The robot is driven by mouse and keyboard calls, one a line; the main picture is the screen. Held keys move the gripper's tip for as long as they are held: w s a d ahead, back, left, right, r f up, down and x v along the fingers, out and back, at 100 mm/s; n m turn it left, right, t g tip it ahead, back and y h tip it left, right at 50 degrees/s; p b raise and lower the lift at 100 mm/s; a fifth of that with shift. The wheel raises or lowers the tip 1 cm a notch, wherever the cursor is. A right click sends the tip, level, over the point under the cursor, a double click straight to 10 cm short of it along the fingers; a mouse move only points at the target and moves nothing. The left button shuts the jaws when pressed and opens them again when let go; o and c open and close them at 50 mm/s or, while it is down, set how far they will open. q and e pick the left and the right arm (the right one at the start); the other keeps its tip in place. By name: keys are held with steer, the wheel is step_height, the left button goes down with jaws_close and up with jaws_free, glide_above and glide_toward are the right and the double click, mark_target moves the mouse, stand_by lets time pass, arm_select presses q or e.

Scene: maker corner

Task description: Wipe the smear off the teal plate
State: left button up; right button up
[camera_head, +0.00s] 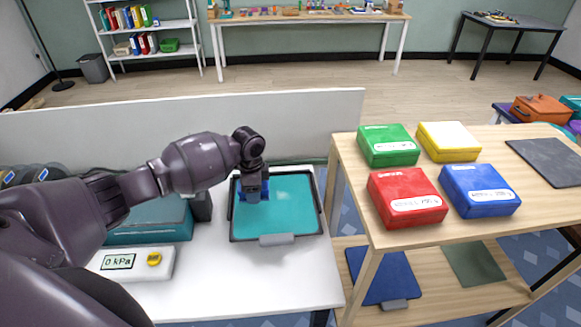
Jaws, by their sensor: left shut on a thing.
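The teal plate (285,208) lies in a dark-rimmed frame on the white table, with a grey tab at its front edge. My left gripper (254,198) is over the plate's upper left part, pointing down. It is shut on a small blue wiping block (241,193), mostly hidden by the fingers. The block is at or just above the plate; I cannot tell whether it touches. No distinct smear shows on the visible part of the plate, and the area under the gripper is hidden. My right gripper is not in view.
A device reading 0 kPa (133,262) and a teal box (150,222) stand left of the plate. A wooden table (440,238) at right carries green, yellow, red and blue boxes. A low white partition (300,115) runs behind the plate.

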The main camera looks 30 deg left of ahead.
arm_select(q)
steer(key=shift+r+p, duration=0.45)
steer(key=shift+r, duration=0.3)
steer(key=shift+r+p, duration=0.25)
steer(key=shift+p, duration=0.05)
steer(key=shift+r, duration=0.15)
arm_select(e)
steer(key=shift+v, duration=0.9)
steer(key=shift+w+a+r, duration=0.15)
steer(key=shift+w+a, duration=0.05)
